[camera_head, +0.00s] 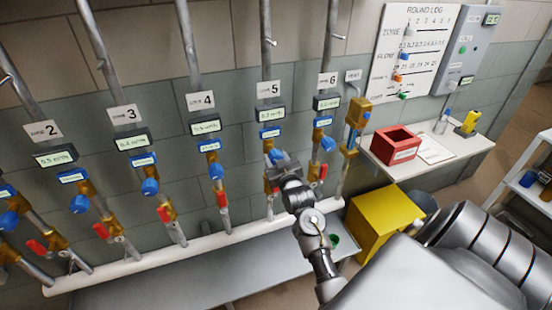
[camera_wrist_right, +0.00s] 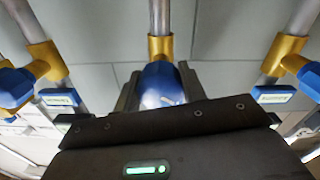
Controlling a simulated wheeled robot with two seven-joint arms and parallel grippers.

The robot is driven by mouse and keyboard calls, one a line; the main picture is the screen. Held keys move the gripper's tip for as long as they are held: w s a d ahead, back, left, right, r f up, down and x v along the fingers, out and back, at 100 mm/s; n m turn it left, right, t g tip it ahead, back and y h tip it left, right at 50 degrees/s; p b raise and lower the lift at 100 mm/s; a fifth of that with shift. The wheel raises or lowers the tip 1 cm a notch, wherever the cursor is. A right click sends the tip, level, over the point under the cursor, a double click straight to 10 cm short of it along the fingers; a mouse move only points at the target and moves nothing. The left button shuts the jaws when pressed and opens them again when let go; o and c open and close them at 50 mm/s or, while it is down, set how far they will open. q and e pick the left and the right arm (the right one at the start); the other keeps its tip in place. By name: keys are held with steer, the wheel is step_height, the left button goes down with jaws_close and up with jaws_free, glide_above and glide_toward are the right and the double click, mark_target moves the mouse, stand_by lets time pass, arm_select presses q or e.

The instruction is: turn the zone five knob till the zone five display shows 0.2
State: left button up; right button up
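The blue zone five knob (camera_head: 275,156) is partly hidden behind my right gripper (camera_head: 278,161). In the right wrist view the blue knob (camera_wrist_right: 160,83) sits between the two dark fingers, which lie close against its sides. My right gripper looks shut on it. My left gripper is not in view.
Neighbouring pipes carry zone 4 (camera_head: 216,171) and zone 6 (camera_head: 328,143) blue knobs close by. Red levers (camera_head: 222,199) stick out lower down. A table (camera_head: 470,148) with a red box (camera_head: 396,146) and a yellow cabinet (camera_head: 383,218) stand to the right.

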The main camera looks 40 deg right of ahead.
steer(key=shift+c, duration=1.3)
steer(key=shift+r+m+p, duration=0.2)
steer(key=shift+m+p, duration=0.6)
steer(key=shift+p, duration=0.05)
steer(key=shift+f+m+p, duration=0.2)
steer(key=shift+m+p, duration=0.25)
steer(key=shift+m, duration=0.55)
steer(key=o, duration=1)
steer(key=shift+s, duration=0.1)
